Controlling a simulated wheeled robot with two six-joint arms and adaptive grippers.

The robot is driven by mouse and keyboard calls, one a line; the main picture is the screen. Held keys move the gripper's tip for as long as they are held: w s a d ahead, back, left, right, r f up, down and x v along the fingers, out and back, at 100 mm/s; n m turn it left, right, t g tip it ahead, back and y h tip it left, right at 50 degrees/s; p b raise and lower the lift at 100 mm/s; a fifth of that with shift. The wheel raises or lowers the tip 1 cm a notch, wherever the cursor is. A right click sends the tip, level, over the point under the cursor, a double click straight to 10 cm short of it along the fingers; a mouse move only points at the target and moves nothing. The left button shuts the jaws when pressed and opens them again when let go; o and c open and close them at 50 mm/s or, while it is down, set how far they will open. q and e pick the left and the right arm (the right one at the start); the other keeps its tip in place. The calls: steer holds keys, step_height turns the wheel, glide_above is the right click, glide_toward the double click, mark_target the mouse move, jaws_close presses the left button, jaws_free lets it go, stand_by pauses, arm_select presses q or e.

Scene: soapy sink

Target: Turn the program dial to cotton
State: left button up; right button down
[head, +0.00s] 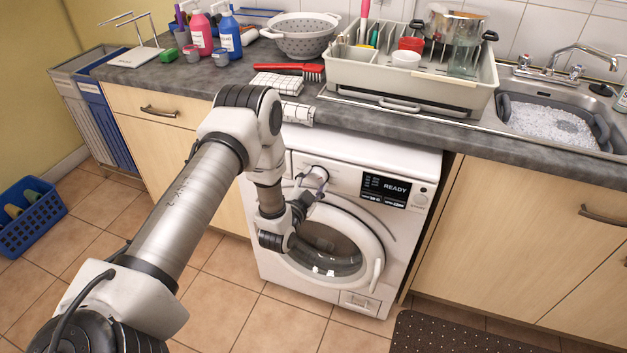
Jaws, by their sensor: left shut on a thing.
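The white washing machine (415,165) stands under the counter with its round door (340,250) closed. Its display (386,190) reads READY. My left gripper (318,176) is at the control panel, left of the display, shut on the program dial. The dial itself is mostly hidden by the gripper fingers, and its pointer and the program labels cannot be made out. My right gripper is not in view.
The counter above holds a dish rack (345,75), a colander (300,40), a red brush (300,70) and bottles (230,35). A sink (550,120) with suds is at the right. A blue basket (28,215) and dark mat (450,335) lie on the floor.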

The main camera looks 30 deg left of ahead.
arm_select(q)
steer(key=shift+r, duration=0.1)
steer(key=o, duration=1.2)
steer(key=shift+c, duration=0.2)
steer(key=shift+s, duration=0.1)
steer(key=shift+s, duration=0.4)
steer(key=v, duration=1.1)
